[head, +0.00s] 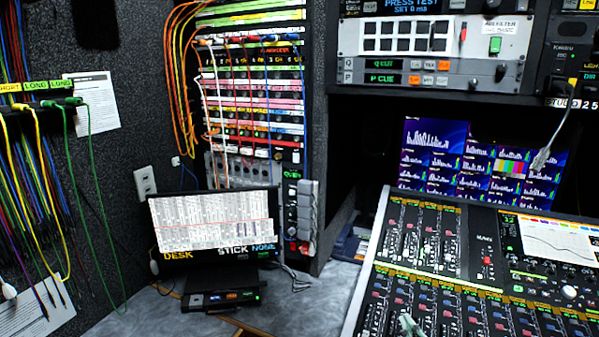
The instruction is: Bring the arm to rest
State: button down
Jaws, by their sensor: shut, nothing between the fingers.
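No part of my arm or gripper can be made out in the head view. A small pale object (410,326) shows at the bottom edge over the mixing console (455,262); it is cut off, and I cannot tell what it is.
A monitor (213,222) stands on the grey desk (300,305), in front of a patch rack (255,100) with orange and white cables. More cables hang on the left wall. A cable with a grey connector (541,158) hangs before the lit screens (430,155) at right.

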jog(key=s+a+f+m, duration=0.1)
jog(key=s+f, duration=0.3)
jog(key=s, duration=0.5)
jog(key=s+a+f+m+g+h, duration=0.1)
jog(key=s+a+f+m, duration=0.1)
jog(key=s+f, duration=0.45)
jog(key=s+a+f+m, duration=0.1)
jog(key=s+f, duration=0.1)
jog(key=s, duration=0.8)
jog(key=s+a+r+m, duration=0.1)
jog(key=s+r, duration=0.1)
jog(key=s, duration=1)
jog(key=s+a+r+m+g, duration=0.1)
jog(key=s+r, duration=0.2)
jog(key=s, duration=0.9)
jog(key=shift+s+a+r+m+y, duration=0.2)
jog(key=shift+a+r+m+y, duration=0.1)
jog(key=shift+a+r+y, duration=0.1)
